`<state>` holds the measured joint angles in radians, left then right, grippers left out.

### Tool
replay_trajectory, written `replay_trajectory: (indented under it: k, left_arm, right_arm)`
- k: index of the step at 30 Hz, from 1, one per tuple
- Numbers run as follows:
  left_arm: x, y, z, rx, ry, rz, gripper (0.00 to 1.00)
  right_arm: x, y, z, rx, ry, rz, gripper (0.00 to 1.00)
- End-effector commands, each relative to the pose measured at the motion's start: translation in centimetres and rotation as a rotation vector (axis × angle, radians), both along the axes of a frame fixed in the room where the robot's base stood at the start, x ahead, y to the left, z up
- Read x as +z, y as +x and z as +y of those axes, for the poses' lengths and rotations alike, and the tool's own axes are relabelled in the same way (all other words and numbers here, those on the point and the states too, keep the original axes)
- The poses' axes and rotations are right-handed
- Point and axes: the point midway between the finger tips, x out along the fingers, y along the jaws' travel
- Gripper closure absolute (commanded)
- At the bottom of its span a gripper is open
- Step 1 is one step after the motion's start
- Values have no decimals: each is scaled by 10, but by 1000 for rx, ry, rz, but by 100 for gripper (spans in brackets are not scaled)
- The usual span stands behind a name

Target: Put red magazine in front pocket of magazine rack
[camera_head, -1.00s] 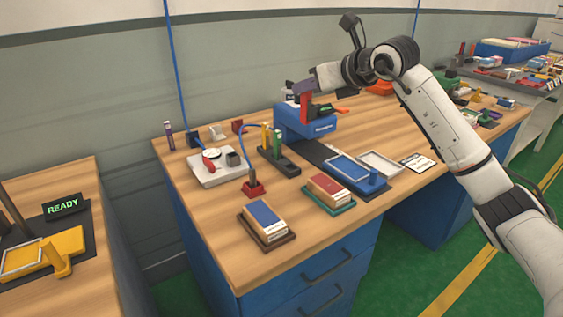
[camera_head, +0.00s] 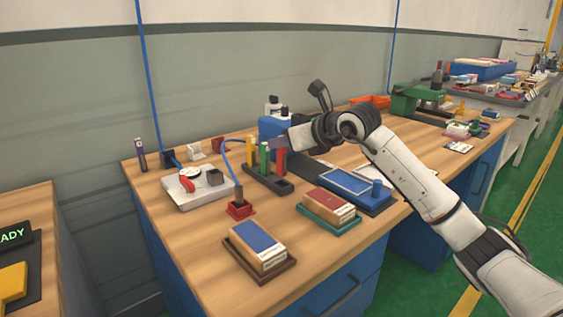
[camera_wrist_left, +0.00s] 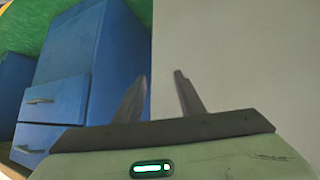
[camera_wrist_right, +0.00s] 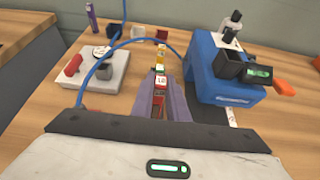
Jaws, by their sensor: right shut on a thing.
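The dark magazine rack (camera_head: 283,187) stands on the wooden bench in the head view. A yellow magazine (camera_head: 252,150) and a green magazine (camera_head: 264,158) stand upright in it. My right gripper (camera_head: 281,143) is shut on the upright red magazine (camera_head: 281,162). The red magazine is at the front part of the rack, in line with the other two; I cannot tell whether its lower end is inside the pocket. In the right wrist view the red magazine (camera_wrist_right: 159,102) sits between the fingers (camera_wrist_right: 167,95). My left gripper (camera_wrist_left: 160,85) is open and empty in its wrist view.
A blue machine (camera_head: 272,128) stands behind the rack. A white scale-like device (camera_head: 200,188) and a red block with a blue cable (camera_head: 239,208) are left of it. Trays with a red-topped box (camera_head: 328,203) and a blue-topped box (camera_head: 258,246) lie in front.

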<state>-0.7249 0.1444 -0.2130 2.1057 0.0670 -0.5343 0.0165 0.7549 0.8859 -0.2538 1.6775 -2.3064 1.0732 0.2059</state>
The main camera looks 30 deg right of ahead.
Motion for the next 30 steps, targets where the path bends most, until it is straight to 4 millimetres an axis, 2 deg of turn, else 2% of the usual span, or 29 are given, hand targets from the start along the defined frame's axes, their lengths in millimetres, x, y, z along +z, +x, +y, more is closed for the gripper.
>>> replay_trajectory:
  k: [9, 19, 20, 23, 30]
  left_arm:
    - [-8, -4, -1, 3, -7, 7, 64]
    - [-8, -2, -1, 4, -10, 2, 64]
    - [-7, -2, -1, 5, -11, 1, 64]
    - [-6, -2, -1, 5, -11, -1, 64]
    - [-5, -1, -1, 4, -11, -3, 64]
  right_arm:
    - [-38, 0, 0, 0, 0, 1, 100]
    - [-41, 0, 0, 0, -1, -1, 100]
    - [-40, 0, 0, 0, -1, -1, 83]
    - [-39, 0, 0, 0, -1, 0, 68]
    - [-39, 0, 0, 0, -1, 0, 68]
